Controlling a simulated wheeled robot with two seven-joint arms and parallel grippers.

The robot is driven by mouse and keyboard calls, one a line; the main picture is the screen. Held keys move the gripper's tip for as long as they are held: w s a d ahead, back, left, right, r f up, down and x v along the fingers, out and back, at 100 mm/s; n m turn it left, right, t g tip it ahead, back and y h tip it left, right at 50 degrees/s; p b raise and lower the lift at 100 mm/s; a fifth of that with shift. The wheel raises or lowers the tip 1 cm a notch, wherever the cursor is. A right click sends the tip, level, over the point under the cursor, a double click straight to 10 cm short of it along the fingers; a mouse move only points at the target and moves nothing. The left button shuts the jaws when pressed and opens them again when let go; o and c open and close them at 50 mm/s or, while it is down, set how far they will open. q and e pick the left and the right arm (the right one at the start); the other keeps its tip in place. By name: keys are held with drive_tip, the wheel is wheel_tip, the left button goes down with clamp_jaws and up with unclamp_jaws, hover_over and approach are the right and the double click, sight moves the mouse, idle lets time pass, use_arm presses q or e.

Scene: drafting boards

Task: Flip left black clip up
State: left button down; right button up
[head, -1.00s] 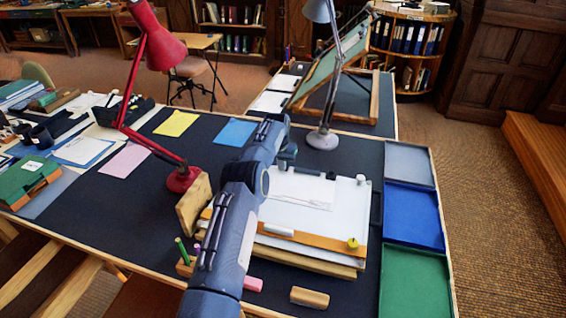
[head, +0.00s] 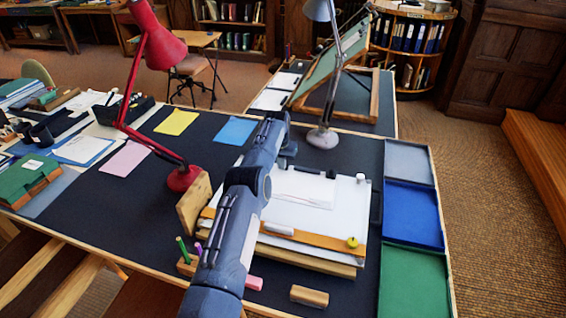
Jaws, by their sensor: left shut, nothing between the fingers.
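A drawing board with white paper (head: 320,215) lies on the dark desk. A small dark clip (head: 331,174) sits at the board's far edge, with a pale clip-like piece (head: 361,177) to its right. The far left edge of the board is hidden by my left arm, so I cannot tell whether another clip is there. My left gripper (head: 288,152) is at the board's far edge, left of the dark clip and apart from it. Its fingers are small and partly hidden; it is shut and empty. My right gripper is out of view.
A red lamp (head: 183,178) stands left of my arm and a grey lamp (head: 323,138) beyond the board. Grey, blue (head: 412,214) and green trays line the right edge. A wooden block (head: 309,296) lies in front. Dark desk left of the arm is mostly clear.

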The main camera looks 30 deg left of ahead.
use_arm(q)
drive_tip(key=shift+w+a+r+t+y+p, duration=0.15)
drive_tip(key=shift+w+r+t, duration=0.45)
drive_tip(key=shift+r, duration=0.55)
drive_tip(key=shift+w+a+r+t+y+p, duration=0.15)
drive_tip(key=shift+w+r+t, duration=0.1)
drive_tip(key=shift+w+r, duration=0.7)
drive_tip(key=shift+w+a+r+t+y+p, duration=0.15)
drive_tip(key=shift+w+r+t, duration=0.35)
drive_tip(key=shift+r, duration=0.8)
drive_tip(key=shift+s+r, duration=0.15)
